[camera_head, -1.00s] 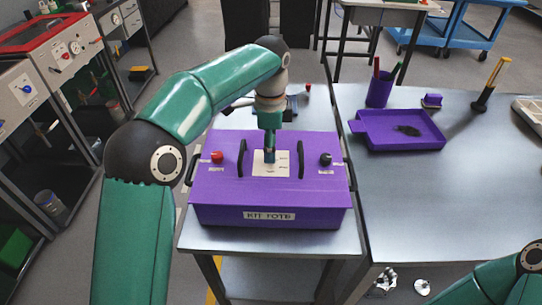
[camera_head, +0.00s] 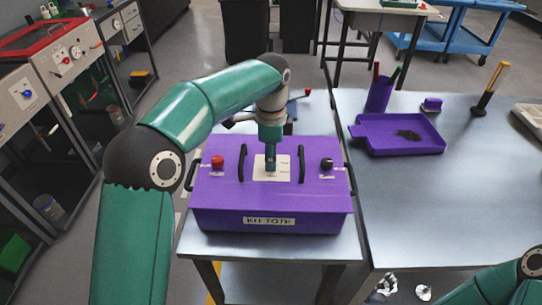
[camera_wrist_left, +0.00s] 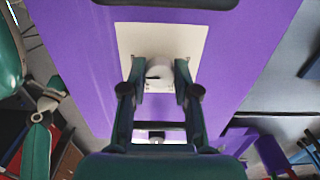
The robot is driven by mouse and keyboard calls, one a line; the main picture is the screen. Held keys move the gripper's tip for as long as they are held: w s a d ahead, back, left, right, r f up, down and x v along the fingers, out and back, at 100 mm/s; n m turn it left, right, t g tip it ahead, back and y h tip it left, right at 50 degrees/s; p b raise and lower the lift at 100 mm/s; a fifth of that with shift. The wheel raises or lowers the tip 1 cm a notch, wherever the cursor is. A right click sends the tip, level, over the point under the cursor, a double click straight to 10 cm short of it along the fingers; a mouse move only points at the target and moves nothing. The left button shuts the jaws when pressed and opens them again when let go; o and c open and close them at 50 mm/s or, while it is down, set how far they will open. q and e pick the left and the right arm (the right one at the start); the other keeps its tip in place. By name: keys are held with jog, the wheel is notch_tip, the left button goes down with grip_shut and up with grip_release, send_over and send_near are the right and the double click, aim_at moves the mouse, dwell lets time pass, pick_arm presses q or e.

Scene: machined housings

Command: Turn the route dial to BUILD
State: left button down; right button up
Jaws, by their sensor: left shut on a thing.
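The purple box labelled KIT TOTE (camera_head: 225,204) stands on a metal table. A pale plate (camera_head: 259,175) with small marks lies in the middle of its top; the plate also shows in the left wrist view (camera_wrist_left: 190,38). My left gripper (camera_head: 270,168) points down at this plate. In the left wrist view my left gripper (camera_wrist_left: 160,74) is shut on the pale round dial (camera_wrist_left: 157,66), one finger on each side. A dark mark shows on the dial. The words on the plate are too small to read, so I cannot tell where the dial points. My right gripper is out of view.
The box top also carries a red knob (camera_head: 217,161), a black knob (camera_head: 326,163) and two black handles (camera_head: 243,163). On the right table (camera_head: 440,200) are a purple tray (camera_head: 380,146), a pen cup (camera_head: 379,95) and a yellow-handled tool (camera_head: 490,88). Benches stand at left.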

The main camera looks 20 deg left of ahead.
pick_arm(q)
jog(key=shift+n, duration=0.3)
jog(key=shift+r+n+p, duration=0.1)
jog(key=shift+n+p, duration=0.6)
jog(key=shift+p, duration=0.05)
jog(key=n+p, duration=0.1)
jog(key=n, duration=0.2)
jog(key=shift+p, duration=0.3)
jog(key=n+p, duration=0.1)
jog(key=n, duration=0.2)
jog(key=shift+n, duration=1.9)
jog(key=c, duration=0.9)
grip_release()
jog(key=shift+o, duration=0.2)
